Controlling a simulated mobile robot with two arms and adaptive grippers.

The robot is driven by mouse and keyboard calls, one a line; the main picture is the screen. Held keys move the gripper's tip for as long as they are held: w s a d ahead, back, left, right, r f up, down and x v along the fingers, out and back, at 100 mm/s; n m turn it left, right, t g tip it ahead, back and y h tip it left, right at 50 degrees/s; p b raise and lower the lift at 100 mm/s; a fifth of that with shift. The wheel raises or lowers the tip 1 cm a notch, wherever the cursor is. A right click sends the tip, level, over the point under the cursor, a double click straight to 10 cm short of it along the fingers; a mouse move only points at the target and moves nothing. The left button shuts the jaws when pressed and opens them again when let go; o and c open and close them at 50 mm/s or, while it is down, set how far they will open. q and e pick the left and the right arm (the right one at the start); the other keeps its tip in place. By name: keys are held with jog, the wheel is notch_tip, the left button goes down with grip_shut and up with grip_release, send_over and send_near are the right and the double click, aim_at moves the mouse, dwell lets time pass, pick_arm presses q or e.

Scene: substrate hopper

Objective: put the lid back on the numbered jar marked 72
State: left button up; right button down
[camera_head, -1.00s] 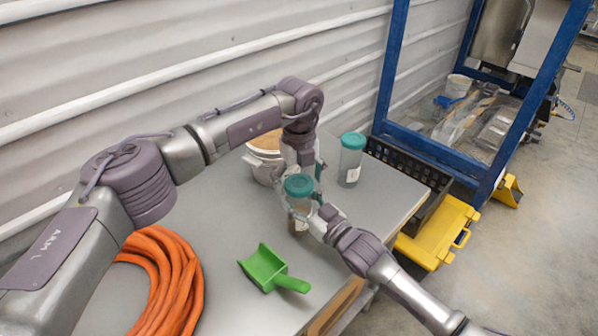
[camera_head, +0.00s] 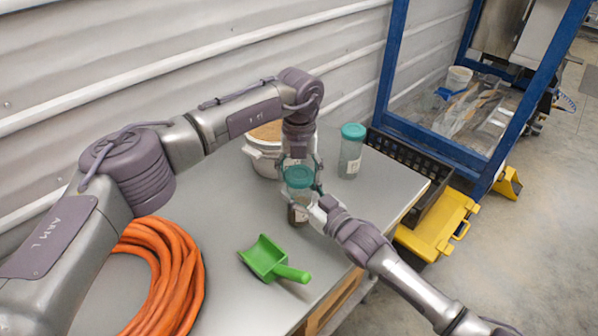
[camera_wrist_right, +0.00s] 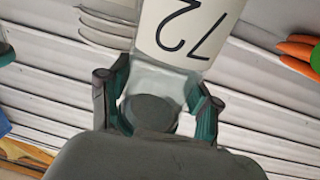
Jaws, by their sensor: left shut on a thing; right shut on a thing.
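The jar marked 72 (camera_head: 299,214) is clear, with dark contents low inside, and stands near the table's middle. Its label (camera_wrist_right: 185,28) shows upside down in the right wrist view. My right gripper (camera_head: 314,211) is shut on the jar from the right; its fingers also show in the right wrist view (camera_wrist_right: 160,100). A teal lid (camera_head: 299,177) is at the jar's mouth. My left gripper (camera_head: 300,165) points down from above and is shut on the lid. I cannot tell whether the lid is seated or slightly above the rim.
Another teal-lidded jar (camera_head: 351,152) stands behind to the right, and a white tub (camera_head: 264,152) behind to the left. A green scoop (camera_head: 266,258) and an orange hose coil (camera_head: 165,275) lie in front. A black crate (camera_head: 432,180) and yellow case (camera_head: 440,228) are beyond the table's right edge.

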pick_arm(q)
jog(key=m, duration=1.3)
jog(key=o, duration=1.4)
jog(key=shift+c, duration=0.2)
notch_tip(320, 180, up, 12)
pick_arm(e)
jog(key=shift+c, duration=0.8)
grip_release()
